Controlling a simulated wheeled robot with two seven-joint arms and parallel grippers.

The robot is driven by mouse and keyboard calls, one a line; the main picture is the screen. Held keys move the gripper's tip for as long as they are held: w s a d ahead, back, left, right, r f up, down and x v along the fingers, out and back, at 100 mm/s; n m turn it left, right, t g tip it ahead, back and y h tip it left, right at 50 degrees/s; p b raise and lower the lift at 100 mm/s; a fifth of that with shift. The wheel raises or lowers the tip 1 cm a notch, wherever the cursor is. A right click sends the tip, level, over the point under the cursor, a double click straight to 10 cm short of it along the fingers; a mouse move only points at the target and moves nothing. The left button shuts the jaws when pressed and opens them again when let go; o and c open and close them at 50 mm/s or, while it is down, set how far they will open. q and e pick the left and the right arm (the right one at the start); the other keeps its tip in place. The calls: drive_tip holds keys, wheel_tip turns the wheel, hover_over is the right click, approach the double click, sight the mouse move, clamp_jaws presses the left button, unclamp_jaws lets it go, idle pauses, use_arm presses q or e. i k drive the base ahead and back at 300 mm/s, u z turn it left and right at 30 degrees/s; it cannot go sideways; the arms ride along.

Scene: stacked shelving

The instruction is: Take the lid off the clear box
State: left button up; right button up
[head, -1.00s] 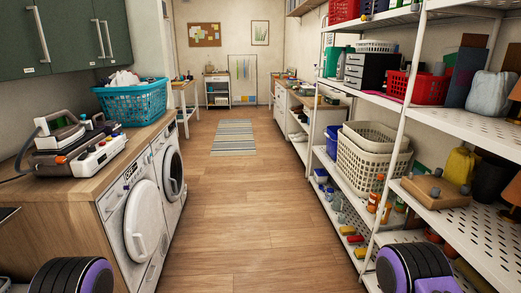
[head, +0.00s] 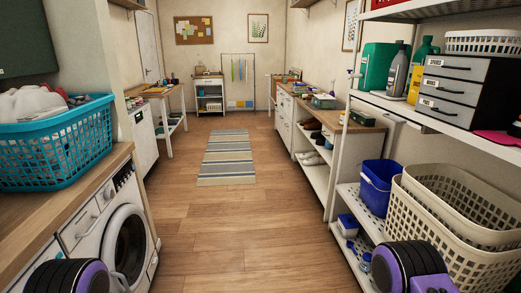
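I cannot make out a clear box with a lid for certain in the head view. A small greenish box (head: 324,101) stands on the long counter at the right, too small to tell whether it is clear or lidded. A similar low container (head: 362,118) stands nearer on the same counter. Black and purple parts of my two arms show at the bottom left and bottom right corners. Neither of my grippers is in view.
The wooden aisle is clear, with a striped rug (head: 228,158) ahead. A washer (head: 118,245) and turquoise basket (head: 62,145) are close on the left. The right shelving holds a blue bucket (head: 377,188), beige baskets (head: 455,225) and a drawer unit (head: 458,88).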

sight(325, 95)
drive_tip(key=i, duration=7.3)
drive_tip(key=z, duration=3.4)
